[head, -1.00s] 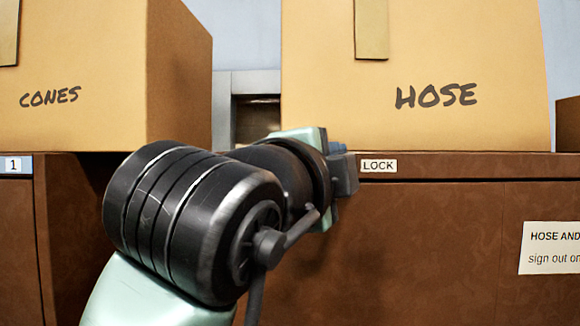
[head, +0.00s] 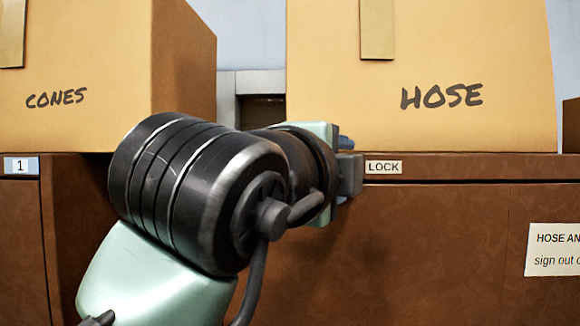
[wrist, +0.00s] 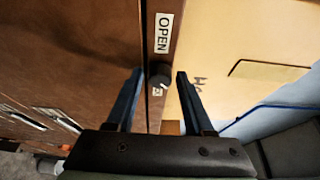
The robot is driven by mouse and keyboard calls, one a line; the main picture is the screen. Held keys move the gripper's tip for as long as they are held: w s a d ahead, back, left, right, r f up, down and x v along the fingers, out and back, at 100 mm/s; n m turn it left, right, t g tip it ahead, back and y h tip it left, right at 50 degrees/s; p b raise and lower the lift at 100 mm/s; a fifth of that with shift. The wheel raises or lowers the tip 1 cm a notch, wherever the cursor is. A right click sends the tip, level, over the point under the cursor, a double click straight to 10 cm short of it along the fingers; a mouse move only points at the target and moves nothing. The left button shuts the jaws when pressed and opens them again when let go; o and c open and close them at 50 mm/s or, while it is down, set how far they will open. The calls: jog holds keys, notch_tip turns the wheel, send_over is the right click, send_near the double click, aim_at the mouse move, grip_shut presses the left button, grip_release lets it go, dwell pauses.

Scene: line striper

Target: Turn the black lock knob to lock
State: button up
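The black lock knob (wrist: 160,77) shows in the wrist view on the brown cabinet's narrow rail, with a pale mark on its face. My gripper (wrist: 160,73) is open, with one blue finger on each side of the knob and a gap visible on both sides. An OPEN label (wrist: 163,32) lies beyond the knob, and a small label (wrist: 157,92) lies on the near side, too small to read there. In the head view the LOCK label (head: 384,167) is on the cabinet's top rail, just right of my gripper (head: 349,172). My arm hides the knob there.
A HOSE box (head: 440,60) stands on the cabinet just behind the rail, close to one finger in the wrist view. A CONES box (head: 80,70) stands at the left. The brown cabinet front (head: 430,250) carries a paper sign (head: 555,250) at the right.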

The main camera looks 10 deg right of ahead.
jog(key=shift+o, duration=0.8)
jog(key=b+v, duration=0.5)
jog(key=v, duration=0.8)
